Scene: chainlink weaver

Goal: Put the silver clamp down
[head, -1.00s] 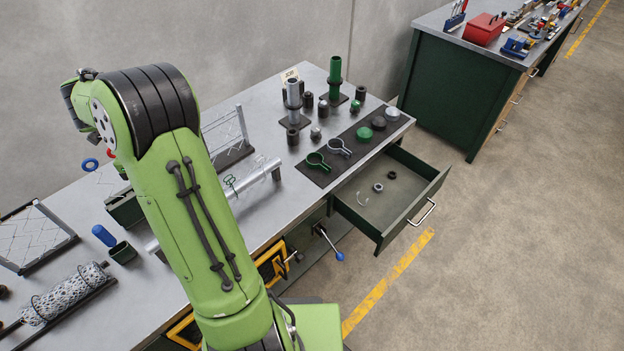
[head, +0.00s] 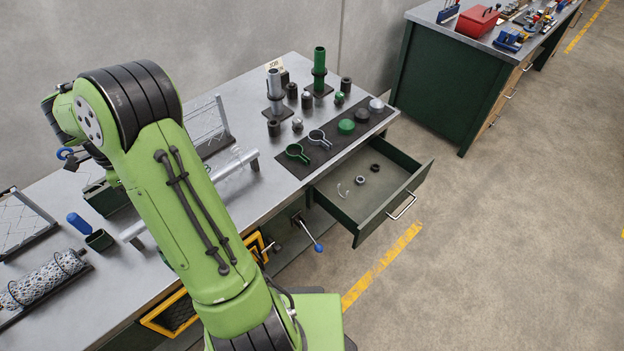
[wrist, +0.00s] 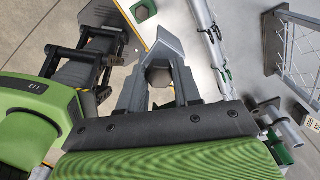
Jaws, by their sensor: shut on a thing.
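My gripper (wrist: 160,80) is shut on a silver-grey piece (wrist: 164,45) in the wrist view. It has angular sides, and I take it to be the silver clamp; its full shape is partly hidden by the fingers. In the head view, my gripper and the held piece are hidden behind my arm. Another silver ring clamp with a handle (head: 319,139) lies on the dark mat (head: 336,146), beside a green ring clamp (head: 297,153).
Grey and green posts (head: 275,94) (head: 319,70) and several caps stand at the bench's far end. A drawer (head: 372,217) stands open with small rings inside. A silver tube (head: 236,166), a blue-handled tool (head: 77,222) and mesh frames (head: 22,226) occupy the bench.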

